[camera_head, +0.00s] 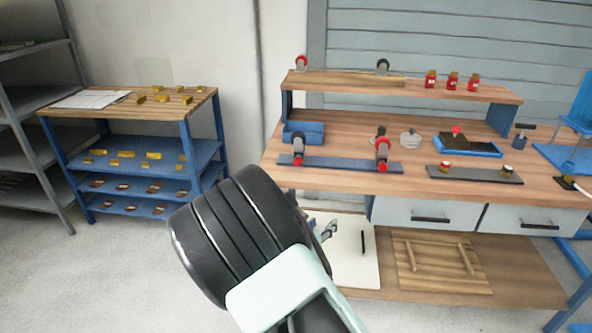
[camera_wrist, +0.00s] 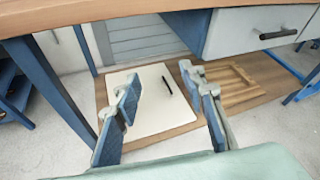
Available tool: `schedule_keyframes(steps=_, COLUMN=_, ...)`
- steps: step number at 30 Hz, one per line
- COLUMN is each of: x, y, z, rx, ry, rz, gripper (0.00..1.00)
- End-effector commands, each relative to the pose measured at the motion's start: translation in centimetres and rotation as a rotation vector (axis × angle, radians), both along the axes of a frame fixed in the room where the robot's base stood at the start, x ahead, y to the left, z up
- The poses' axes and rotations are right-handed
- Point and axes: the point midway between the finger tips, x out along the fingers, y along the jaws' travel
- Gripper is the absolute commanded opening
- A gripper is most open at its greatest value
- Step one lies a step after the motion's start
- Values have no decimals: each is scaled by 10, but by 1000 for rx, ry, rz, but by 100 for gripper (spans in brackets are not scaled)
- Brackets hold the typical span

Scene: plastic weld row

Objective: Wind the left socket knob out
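A dark plate (camera_head: 473,175) lies near the front edge of the bench's right half, with two small knob-like parts on it. The left knob (camera_head: 446,167) has a reddish top, and the right knob (camera_head: 507,170) is dark with a pale base. They are too small to tell their threads or how far in they sit. My gripper (camera_head: 326,231) is in front of the bench, below its top and well away from the plate. In the wrist view its two fingers (camera_wrist: 161,76) are apart with nothing between them. The wrist view does not show the knobs.
The bench top (camera_head: 345,180) overhangs drawers (camera_head: 425,215) and a lower shelf holding a white board (camera_head: 362,270) and a wooden panel (camera_head: 440,265). A blue rail with red clamps (camera_head: 340,165) lies left of the plate. A blue tray (camera_head: 485,150) stands behind it.

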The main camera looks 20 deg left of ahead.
Motion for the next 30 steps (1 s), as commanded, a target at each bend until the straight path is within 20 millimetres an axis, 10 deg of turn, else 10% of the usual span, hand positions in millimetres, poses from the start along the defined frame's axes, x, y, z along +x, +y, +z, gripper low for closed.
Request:
schedule_keyframes(steps=8, x=-54, y=-26, z=-87, rx=426, ry=282, rz=-368, gripper=38)
schedule_keyframes(steps=16, x=-100, y=19, z=-137, rx=945, ry=476, rz=-668, gripper=38)
schedule_keyframes(steps=23, x=-105, y=84, z=-136, rx=1450, ry=567, rz=-854, gripper=38)
schedule_keyframes(steps=30, x=-72, y=141, z=-88, rx=2028, ry=577, rz=-943, gripper=38)
